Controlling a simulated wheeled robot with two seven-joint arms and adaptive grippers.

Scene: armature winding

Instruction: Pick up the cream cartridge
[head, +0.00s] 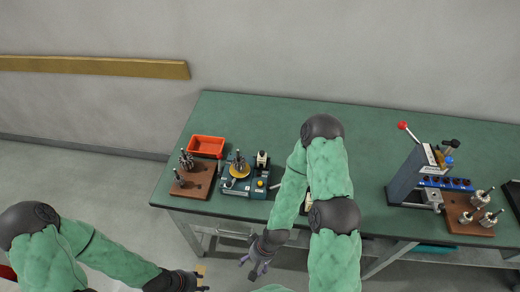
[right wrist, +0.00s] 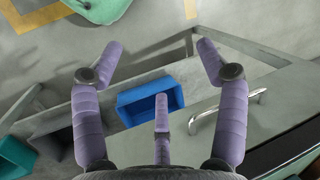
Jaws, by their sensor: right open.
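I cannot clearly make out the cream cartridge. A small cream piece (head: 262,158) with a dark mark stands on the back right of the winding device (head: 236,188), but it is too small to identify. A sliver of another pale item (head: 308,199) shows beside my right arm, which hides most of it. My right gripper (head: 256,270) is in front of the table's front edge, away from both. In the right wrist view it (right wrist: 160,65) is spread open and empty. My left gripper (head: 202,281) is low at the bottom of the head view, with its finger opening unclear.
The green table (head: 365,125) also bears an orange tray (head: 206,146), a brown block with metal parts (head: 194,180), a press with a red-knobbed lever (head: 412,178) and another brown block (head: 468,216). Below, a blue bin (right wrist: 143,101) and a drawer handle (right wrist: 229,106) show.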

